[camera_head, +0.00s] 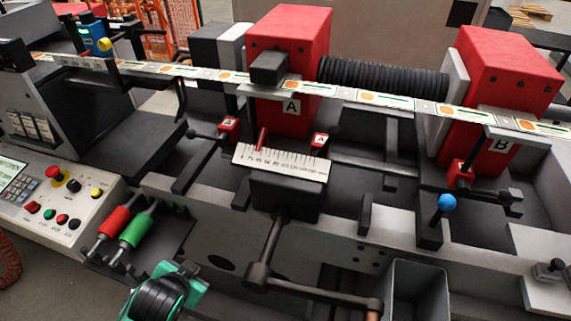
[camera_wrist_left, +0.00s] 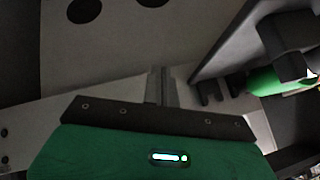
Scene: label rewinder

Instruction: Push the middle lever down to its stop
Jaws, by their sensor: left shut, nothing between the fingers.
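Several lever-like parts show in the head view, and I cannot tell for certain which is the middle lever. A dark crank arm (camera_head: 268,262) stands at front centre below the white scale (camera_head: 283,163), its long bar running right to a brown grip. A black-knobbed lever (camera_head: 205,134) sits left of block A, and a blue-balled lever (camera_head: 441,208) stands at the right below block B. My left gripper's green and black body (camera_head: 165,294) is at the lower left, away from these. In the left wrist view its fingers (camera_wrist_left: 161,82) are shut and empty, near a pale panel.
Red block A (camera_head: 290,65) and red block B (camera_head: 505,85) stand behind, with a label strip (camera_head: 375,98) crossing. A red roller (camera_head: 115,221) and a green roller (camera_head: 135,231) are near my left gripper. A control panel (camera_head: 50,190) is left; a grey bin (camera_head: 418,285) is front right.

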